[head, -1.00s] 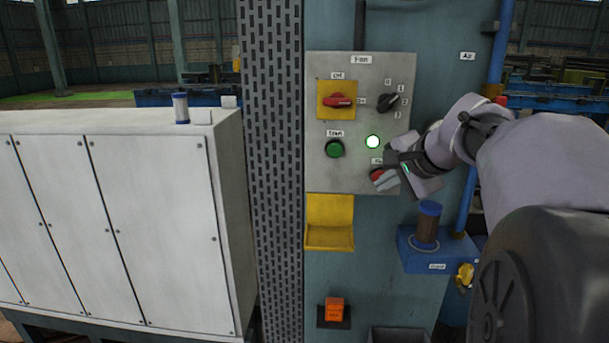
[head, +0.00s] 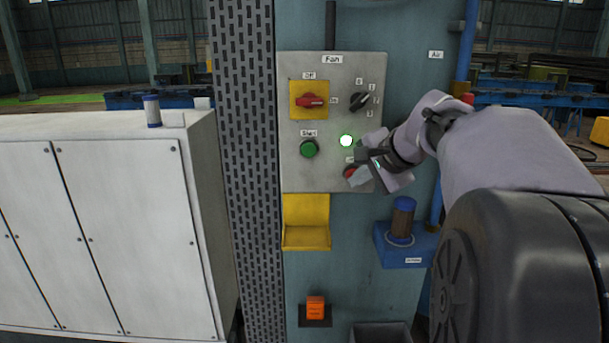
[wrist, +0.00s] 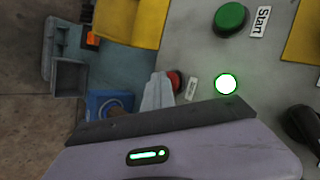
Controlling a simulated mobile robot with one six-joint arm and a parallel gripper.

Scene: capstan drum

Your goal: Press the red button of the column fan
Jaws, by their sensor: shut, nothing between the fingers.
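The fan control panel (head: 325,180) is a grey plate labelled "Fan" on the blue column. The red button (head: 349,171) is at its lower right, partly hidden by my fingers; its edge shows in the wrist view (wrist: 176,80). My gripper (head: 360,177) is shut and empty, its fingertips right at the red button. In the wrist view the fingers (wrist: 158,92) overlap the button's side; I cannot tell whether they touch it. The white lamp (head: 346,140) above it is lit. The green Start button (head: 309,149) is to the left.
A red rotary switch (head: 310,101) on a yellow plate and a black selector knob (head: 359,101) sit higher on the panel. A yellow tray (head: 306,238) and an orange box (head: 315,306) are below. A blue bracket with a brown cylinder (head: 402,222) stands at lower right.

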